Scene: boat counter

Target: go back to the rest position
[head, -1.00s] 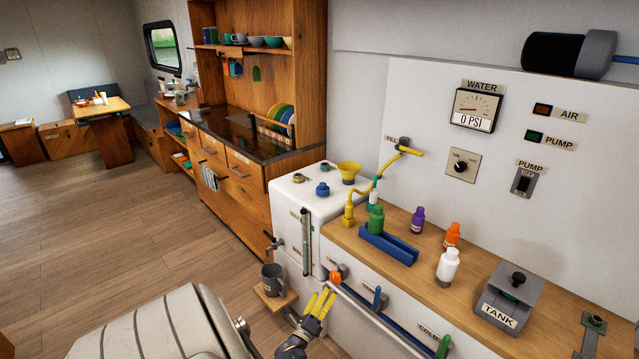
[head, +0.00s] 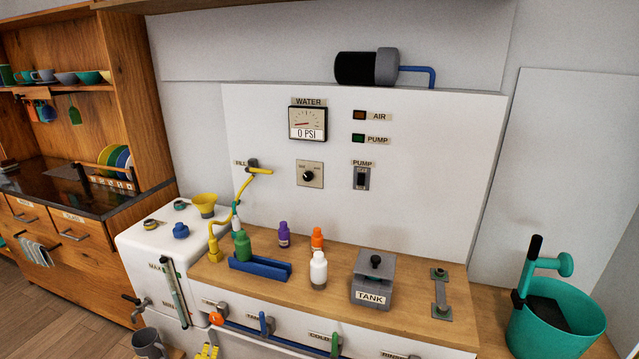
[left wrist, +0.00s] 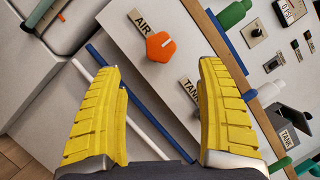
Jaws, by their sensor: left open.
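My left gripper (head: 207,352) shows only as yellow fingertips at the bottom edge of the head view. In the left wrist view its two yellow ribbed fingers (left wrist: 160,115) are spread wide, with nothing between them but the counter front beyond. The orange AIR knob (left wrist: 160,47) lies ahead of the fingers, apart from them; it also shows in the head view (head: 216,318). My right gripper is in neither view.
A grey mug (head: 148,344) stands at the lower left, near the gripper. A blue pipe (head: 280,340) runs along the counter front. Bottles, a blue rack (head: 260,268) and the TANK box (head: 374,278) sit on the wooden top. A teal bucket (head: 555,325) is at right.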

